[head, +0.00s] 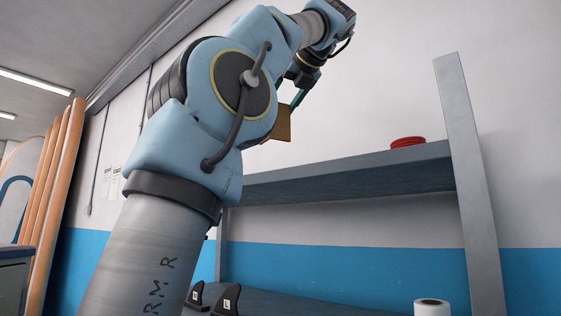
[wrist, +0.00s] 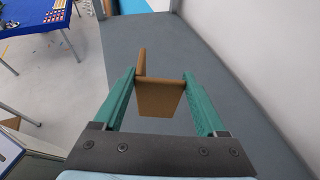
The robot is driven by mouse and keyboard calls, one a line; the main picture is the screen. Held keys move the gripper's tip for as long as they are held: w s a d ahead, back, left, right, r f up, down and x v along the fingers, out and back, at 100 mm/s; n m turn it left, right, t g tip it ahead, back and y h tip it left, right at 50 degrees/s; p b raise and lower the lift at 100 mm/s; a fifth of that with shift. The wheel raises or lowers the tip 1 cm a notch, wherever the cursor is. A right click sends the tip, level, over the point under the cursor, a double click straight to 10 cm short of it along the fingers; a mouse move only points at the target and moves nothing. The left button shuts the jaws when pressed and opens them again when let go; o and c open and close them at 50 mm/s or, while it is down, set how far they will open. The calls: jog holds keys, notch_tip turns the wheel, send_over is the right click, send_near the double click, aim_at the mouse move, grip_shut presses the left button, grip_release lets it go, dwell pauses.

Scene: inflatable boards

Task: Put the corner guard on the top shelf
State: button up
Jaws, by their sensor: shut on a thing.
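The corner guard is a brown, angled piece with two faces; it shows in the wrist view (wrist: 160,100) and, partly behind my arm, in the head view (head: 284,127). My gripper (wrist: 158,82) has green fingers shut on it, one on each side. In the head view my gripper (head: 298,98) is high, with the guard above the level of the top shelf (head: 340,180). A clear gap shows between guard and shelf edge. In the wrist view a grey surface, seemingly the top shelf, lies below the guard. My arm hides the shelf's left part in the head view.
A red coil (head: 408,142) lies at the top shelf's right end, near the grey upright (head: 468,180). The shelf between coil and arm looks clear. Below, a lower shelf holds a white roll (head: 432,307) and black fins (head: 227,300). A blue table (wrist: 40,15) stands away left.

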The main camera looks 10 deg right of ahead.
aim_at(280, 138)
jog(key=shift+f, duration=4.6)
jog(key=o, duration=1.3)
jog(key=shift+b, duration=0.3)
jog(key=shift+v, duration=6.05)
